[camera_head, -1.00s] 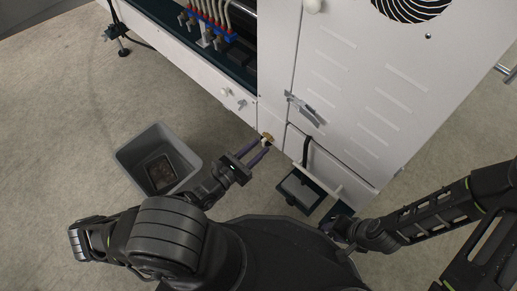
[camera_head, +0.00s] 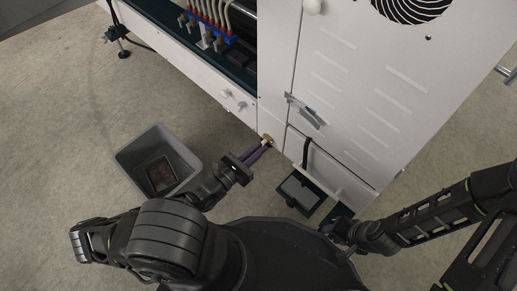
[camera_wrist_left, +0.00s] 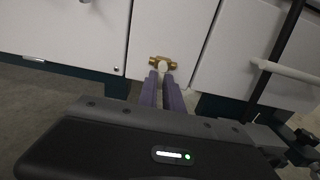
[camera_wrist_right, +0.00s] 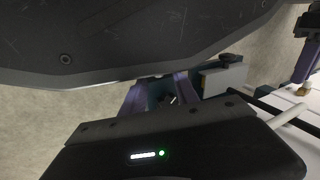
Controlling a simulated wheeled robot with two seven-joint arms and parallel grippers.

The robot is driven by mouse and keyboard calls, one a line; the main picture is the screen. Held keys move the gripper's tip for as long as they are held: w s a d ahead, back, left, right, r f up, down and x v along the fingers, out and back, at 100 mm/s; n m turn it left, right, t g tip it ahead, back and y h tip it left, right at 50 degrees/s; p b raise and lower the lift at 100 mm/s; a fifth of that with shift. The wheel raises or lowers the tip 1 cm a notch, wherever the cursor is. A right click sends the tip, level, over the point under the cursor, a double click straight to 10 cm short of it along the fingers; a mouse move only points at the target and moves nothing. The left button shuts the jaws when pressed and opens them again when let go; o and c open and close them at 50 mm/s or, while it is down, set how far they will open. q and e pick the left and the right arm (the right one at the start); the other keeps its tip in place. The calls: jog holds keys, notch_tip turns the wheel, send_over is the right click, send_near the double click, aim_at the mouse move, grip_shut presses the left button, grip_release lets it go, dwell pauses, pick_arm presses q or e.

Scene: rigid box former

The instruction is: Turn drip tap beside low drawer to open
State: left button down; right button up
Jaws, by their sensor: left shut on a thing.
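The drip tap (camera_head: 267,140) is a small brass fitting low on the white machine's front, beside the low drawer. It also shows in the left wrist view (camera_wrist_left: 163,62), with a pale lever end at the fingertips. My left gripper (camera_head: 264,145) is shut on the tap's lever, and its purple fingers (camera_wrist_left: 162,76) are close together. They hide most of the lever.
A grey bin (camera_head: 158,162) stands on the floor left of my left arm. A metal latch (camera_head: 304,110) sits on the cabinet door.

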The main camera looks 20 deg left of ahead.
dwell(0.4)
pick_arm(q)
jog(key=n+p, duration=0.1)
jog(key=n, duration=0.1)
jog(key=n+p, duration=0.2)
jog(key=d+n+p, duration=0.1)
jog(key=n, duration=0.2)
jog(key=shift+s+d+r+p, duration=0.1)
jog(key=shift+s+r+p, duration=0.15)
jog(key=shift+p, duration=0.15)
jog(key=n, duration=0.2)
jog(key=shift+d+r+n, duration=0.1)
jog(key=shift+n, duration=0.3)
jog(key=n, duration=0.2)
jog(key=shift+d+r+n+p, duration=0.15)
jog(key=shift+n+p, duration=0.15)
jog(key=shift+n, duration=0.1)
jog(key=n, duration=0.5)
jog(key=shift+s+r, duration=0.1)
jog(key=shift+r, duration=0.3)
jog(key=shift+n, duration=0.3)
